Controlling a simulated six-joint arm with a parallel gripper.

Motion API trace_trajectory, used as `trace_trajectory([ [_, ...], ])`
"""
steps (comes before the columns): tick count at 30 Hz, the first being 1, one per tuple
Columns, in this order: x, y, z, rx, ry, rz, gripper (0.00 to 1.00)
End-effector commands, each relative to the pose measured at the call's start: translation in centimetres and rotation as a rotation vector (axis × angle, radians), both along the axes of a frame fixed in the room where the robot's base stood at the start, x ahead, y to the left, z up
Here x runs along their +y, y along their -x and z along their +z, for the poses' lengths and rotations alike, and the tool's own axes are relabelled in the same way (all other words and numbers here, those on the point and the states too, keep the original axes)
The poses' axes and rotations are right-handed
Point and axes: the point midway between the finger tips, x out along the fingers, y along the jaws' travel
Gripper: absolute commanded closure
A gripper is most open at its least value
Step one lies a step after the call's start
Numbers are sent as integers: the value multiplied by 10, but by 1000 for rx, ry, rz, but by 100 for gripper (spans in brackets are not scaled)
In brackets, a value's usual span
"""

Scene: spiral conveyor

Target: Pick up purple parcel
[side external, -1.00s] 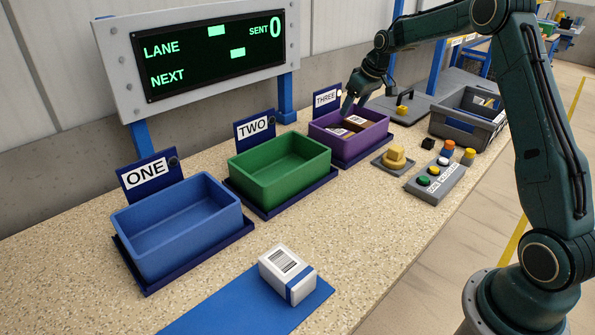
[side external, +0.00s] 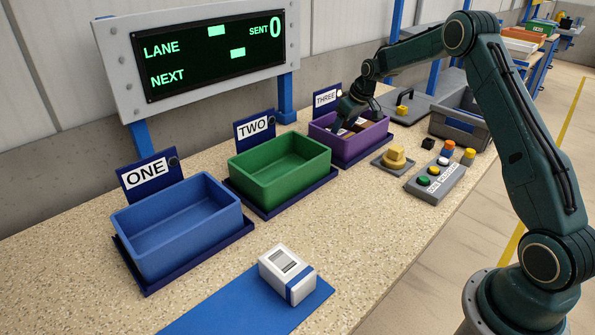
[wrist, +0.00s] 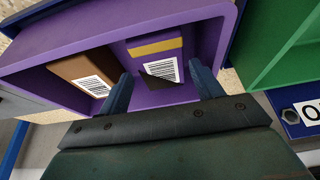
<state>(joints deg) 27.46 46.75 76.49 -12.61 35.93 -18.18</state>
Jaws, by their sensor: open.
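The purple parcel (wrist: 157,47) has a yellow stripe and a white barcode label, and lies in the purple bin (wrist: 50,37) in the wrist view. A brown parcel (wrist: 84,70) with a barcode lies to its left in the same bin. My gripper (wrist: 165,88) is open, with one finger on either side of the purple parcel's label end in the picture. Whether the fingers touch the parcel cannot be told. In the side view my gripper (side external: 342,122) reaches down into the purple bin (side external: 350,149) at lane THREE and partly hides the parcels.
The green bin (side external: 280,172) and blue bin (side external: 180,240) are empty. A white parcel with a blue band (side external: 287,275) lies on a blue mat (side external: 230,303). A yellow knob (side external: 395,156), a button box (side external: 437,180) and a grey crate (side external: 461,132) stand right of the purple bin.

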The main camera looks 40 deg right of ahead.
Motion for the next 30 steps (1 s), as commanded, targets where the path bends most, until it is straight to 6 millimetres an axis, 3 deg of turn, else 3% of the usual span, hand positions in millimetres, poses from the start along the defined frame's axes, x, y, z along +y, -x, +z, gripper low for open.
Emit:
trace_trajectory([
  [13, 1, -5, -11, 1, 0, 0, 35],
  [24, 3, -20, -45, 2, 0, 0, 35],
  [30, 2, -24, -54, 0, 1, 0, 35],
])
